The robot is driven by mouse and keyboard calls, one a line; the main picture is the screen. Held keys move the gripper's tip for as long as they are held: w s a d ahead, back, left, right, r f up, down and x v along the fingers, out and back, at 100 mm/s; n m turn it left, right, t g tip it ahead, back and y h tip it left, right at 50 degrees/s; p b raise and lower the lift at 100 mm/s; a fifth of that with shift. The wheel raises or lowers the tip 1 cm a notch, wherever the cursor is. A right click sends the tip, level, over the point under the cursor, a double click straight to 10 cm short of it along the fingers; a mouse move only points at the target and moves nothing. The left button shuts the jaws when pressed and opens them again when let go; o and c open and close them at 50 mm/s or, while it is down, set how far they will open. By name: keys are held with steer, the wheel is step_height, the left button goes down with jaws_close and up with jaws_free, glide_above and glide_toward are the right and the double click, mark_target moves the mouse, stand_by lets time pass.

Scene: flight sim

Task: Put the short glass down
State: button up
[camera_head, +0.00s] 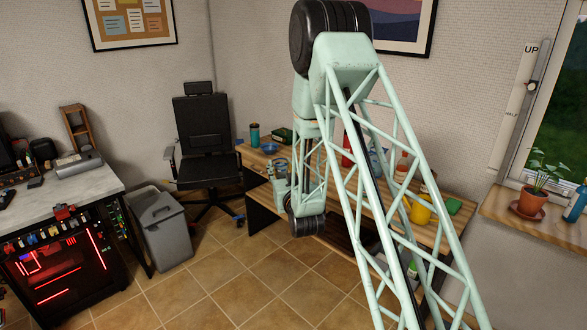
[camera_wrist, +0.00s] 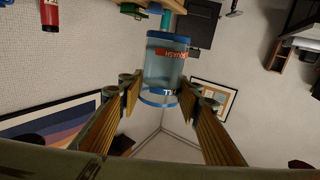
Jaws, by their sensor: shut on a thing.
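The short glass (camera_wrist: 165,65) is clear with blue rims and a red label with lettering. In the wrist view it sits between the two fingers of my gripper (camera_wrist: 162,94), which is shut on it. In the head view my gripper (camera_head: 281,184) is over the left end of the wooden desk (camera_head: 256,160), with the glass (camera_head: 281,164) small and partly hidden there. I cannot tell whether the glass touches the desktop.
A blue bowl (camera_head: 270,149), a teal cup (camera_head: 255,134) and a dark green box (camera_head: 282,135) stand on the desk behind the gripper. A yellow vessel (camera_head: 419,212) is farther right. My arm hides much of the desk's middle. An office chair (camera_head: 203,140) stands left.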

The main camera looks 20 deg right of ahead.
steer(key=shift+y, duration=0.5)
steer(key=shift+s+a+r, duration=0.35)
steer(key=shift+s+a, duration=0.1)
steer(key=shift+a, duration=0.2)
steer(key=shift+s+a+r, duration=0.3)
steer(key=shift+s+a, duration=0.1)
steer(key=shift+a, duration=0.25)
steer(key=shift+s+a+r, duration=0.35)
steer(key=shift+s+a, duration=0.1)
steer(key=shift+a, duration=0.2)
